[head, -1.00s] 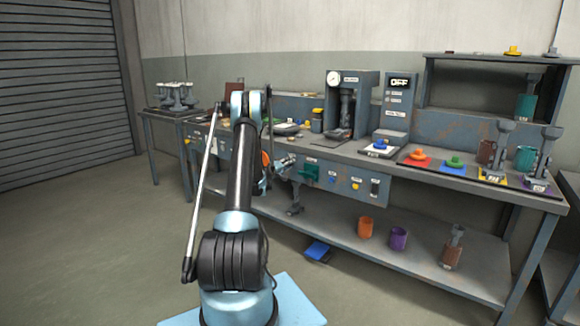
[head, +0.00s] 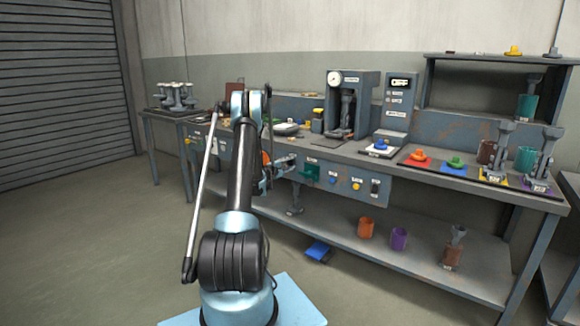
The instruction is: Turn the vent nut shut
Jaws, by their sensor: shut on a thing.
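My gripper (head: 288,164) is at the bench's front panel, just right of my arm. It points right, toward the panel, and is shut on a small part there. That part is mostly hidden by the fingers; it appears to be the vent nut, but its turn angle cannot be read. A green fitting (head: 310,173) sits on the panel close to the right of my fingertips. An orange piece (head: 266,158) shows partly behind my arm.
Blue and yellow buttons and a dark switch (head: 375,187) line the panel (head: 344,182) further right. A press (head: 349,105) and a display column (head: 397,110) stand on the bench. The floor at left is clear.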

